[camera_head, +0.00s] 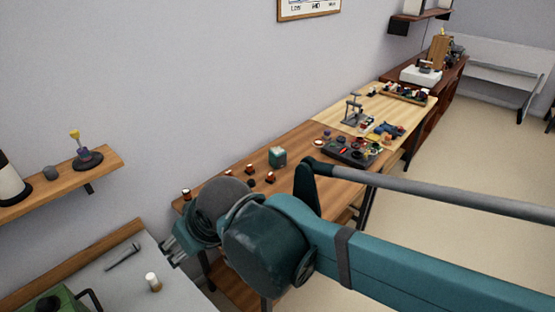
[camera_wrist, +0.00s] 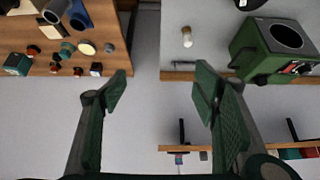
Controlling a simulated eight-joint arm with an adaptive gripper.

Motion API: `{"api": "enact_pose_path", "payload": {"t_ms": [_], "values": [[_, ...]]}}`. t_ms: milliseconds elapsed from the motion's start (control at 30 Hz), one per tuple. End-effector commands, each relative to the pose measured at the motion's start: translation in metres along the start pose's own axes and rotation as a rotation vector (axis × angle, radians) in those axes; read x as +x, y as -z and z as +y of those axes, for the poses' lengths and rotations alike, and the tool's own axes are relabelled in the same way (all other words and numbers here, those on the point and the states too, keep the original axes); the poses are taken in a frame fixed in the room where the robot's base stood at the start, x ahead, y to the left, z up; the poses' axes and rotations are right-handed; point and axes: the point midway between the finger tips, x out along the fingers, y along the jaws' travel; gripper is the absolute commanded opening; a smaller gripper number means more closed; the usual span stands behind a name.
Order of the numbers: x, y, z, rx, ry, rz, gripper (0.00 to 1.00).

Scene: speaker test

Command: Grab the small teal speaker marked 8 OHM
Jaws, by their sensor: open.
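My gripper (camera_wrist: 162,73) is open and empty, its two fingers wide apart in the wrist view with plain wall between them. In the head view my gripper (camera_head: 173,250) points left, off the left end of the wooden bench. A small teal box (camera_head: 278,157) stands on that bench near the wall; what looks like the same box (camera_wrist: 17,64) is at the left of the wrist view. A smaller round teal piece (camera_wrist: 67,48) sits among small parts. No 8 OHM marking is readable, so I cannot tell which is the speaker.
Several small red and dark parts (camera_wrist: 78,71) lie on the wooden bench (camera_wrist: 115,50). A grey table (camera_head: 185,290) carries a white cylinder (camera_head: 153,282) and a green machine (camera_wrist: 265,50). A wall shelf (camera_head: 60,190) is at left.

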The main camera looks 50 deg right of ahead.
Motion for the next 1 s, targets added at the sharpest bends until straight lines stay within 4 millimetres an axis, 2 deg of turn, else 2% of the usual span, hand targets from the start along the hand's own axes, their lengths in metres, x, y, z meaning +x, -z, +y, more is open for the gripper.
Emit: {"api": "enact_pose_path", "payload": {"t_ms": [267, 567, 1000], "values": [[-0.002, 0.019, 0.009, 0.047, -0.013, -0.016, 0.60], [0.000, 0.065, 0.036, 0.173, -0.047, -0.061, 0.60], [0.015, 0.133, 0.089, 0.379, -0.105, -0.127, 0.60]]}}
